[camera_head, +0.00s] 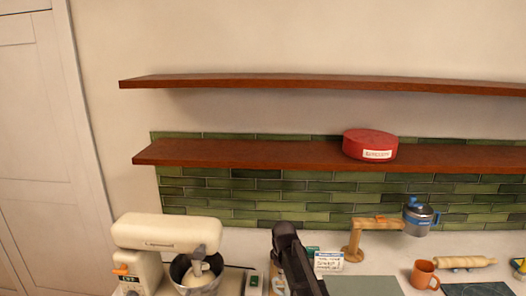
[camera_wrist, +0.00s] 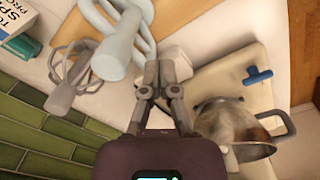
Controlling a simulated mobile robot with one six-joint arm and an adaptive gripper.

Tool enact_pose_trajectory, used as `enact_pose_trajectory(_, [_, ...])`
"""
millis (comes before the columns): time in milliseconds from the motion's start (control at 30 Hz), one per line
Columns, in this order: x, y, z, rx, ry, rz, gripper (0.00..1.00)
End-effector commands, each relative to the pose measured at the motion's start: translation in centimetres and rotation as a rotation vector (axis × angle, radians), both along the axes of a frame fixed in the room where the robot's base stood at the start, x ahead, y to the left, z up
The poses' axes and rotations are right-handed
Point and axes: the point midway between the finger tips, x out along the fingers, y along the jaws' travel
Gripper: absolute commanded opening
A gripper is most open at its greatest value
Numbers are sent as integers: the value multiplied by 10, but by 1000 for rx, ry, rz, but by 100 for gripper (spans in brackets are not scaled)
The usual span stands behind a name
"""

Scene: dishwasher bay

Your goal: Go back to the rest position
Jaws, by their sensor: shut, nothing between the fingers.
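My gripper (camera_wrist: 159,72) shows in the wrist view with its two grey fingers close together and nothing between them. It is shut and empty. Just beyond the fingertips is a whitish object (camera_wrist: 176,64), partly hidden by them. In the head view a dark part of my arm rises from the bottom edge at the middle, in front of the counter. The gripper cannot be clearly made out there.
The wrist view shows a whisk (camera_wrist: 72,78), a pale blue-grey utensil (camera_wrist: 122,45) and a metal pot (camera_wrist: 232,122) nearby. The head view shows a stand mixer (camera_head: 155,235), an orange mug (camera_head: 424,274), and a red tin (camera_head: 370,142) on the lower shelf (camera_head: 230,152).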

Motion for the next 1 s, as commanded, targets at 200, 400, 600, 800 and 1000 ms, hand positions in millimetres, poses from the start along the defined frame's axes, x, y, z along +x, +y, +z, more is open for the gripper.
enact_pose_trajectory(200, [-82, -55, -35, 15, 18, -389, 0])
enact_pose_trajectory(400, [-139, -88, -55, 24, 31, -703, 0])
enact_pose_trajectory(600, [-168, -103, -63, 27, 39, -877, 0])
enact_pose_trajectory(800, [-171, -105, -63, 28, 41, -913, 0])
enact_pose_trajectory(1000, [-170, -105, -63, 29, 40, -910, 0])
